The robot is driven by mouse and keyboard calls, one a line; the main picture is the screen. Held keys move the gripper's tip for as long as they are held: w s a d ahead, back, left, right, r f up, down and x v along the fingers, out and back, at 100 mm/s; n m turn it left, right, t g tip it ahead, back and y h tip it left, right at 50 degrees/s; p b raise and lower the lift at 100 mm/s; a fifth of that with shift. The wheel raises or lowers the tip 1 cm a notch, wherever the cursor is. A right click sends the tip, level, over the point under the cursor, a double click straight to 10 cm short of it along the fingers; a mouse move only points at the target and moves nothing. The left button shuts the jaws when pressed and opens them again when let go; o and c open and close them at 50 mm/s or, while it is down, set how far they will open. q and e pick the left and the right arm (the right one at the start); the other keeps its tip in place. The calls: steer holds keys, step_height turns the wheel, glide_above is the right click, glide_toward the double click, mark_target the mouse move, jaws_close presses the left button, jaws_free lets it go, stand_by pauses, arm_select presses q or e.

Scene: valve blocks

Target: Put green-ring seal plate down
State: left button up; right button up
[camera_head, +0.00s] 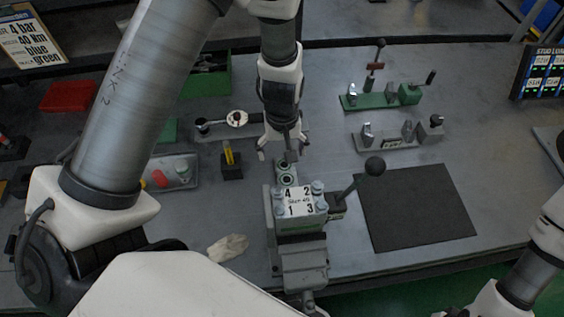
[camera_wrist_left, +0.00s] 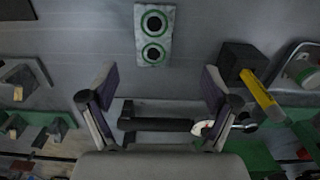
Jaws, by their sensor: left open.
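The seal plate (camera_head: 287,173) is a small grey plate with two green-ringed holes, behind the valve block (camera_head: 300,209) in the head view. In the left wrist view the seal plate (camera_wrist_left: 153,36) lies flat on the grey bench, ahead of the fingers. My left gripper (camera_head: 284,152) is open, just behind the plate in the head view. In the left wrist view the left gripper's fingers (camera_wrist_left: 158,88) are spread, with nothing between them at the tips. The plate looks clear of both fingers. My right gripper is not in view.
A torque wrench (camera_head: 237,119) lies behind the left gripper. A black block with a yellow tool (camera_head: 230,160) stands left. A black-knobbed lever (camera_head: 374,167) sticks up right of the valve block. A dark mat (camera_head: 417,208) is bare at right. A glove (camera_head: 228,247) lies at front.

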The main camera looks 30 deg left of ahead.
mark_target(285, 172)
arm_select(q)
steer(key=shift+a+f, duration=0.15)
steer(key=shift+f, duration=0.3)
steer(key=shift+f+b, duration=0.1)
steer(key=shift+b, duration=0.2)
steer(key=shift+w+d+f, duration=0.15)
steer(key=shift+d+f, duration=0.1)
steer(key=shift+f, duration=0.25)
steer(key=shift+w+d+f, duration=0.15)
steer(key=shift+d+f, duration=0.1)
steer(key=shift+f, duration=0.2)
step_height(285, 172, down, 5)
steer(key=shift+s+f+b, duration=0.1)
steer(key=shift+f+b, duration=0.1)
steer(key=shift+b, duration=0.75)
steer(key=shift+f, duration=0.25)
steer(key=shift+d, duration=0.1)
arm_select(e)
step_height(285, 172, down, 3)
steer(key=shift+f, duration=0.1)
arm_select(q)
steer(key=shift+r, duration=0.2)
steer(key=c, duration=1.5)
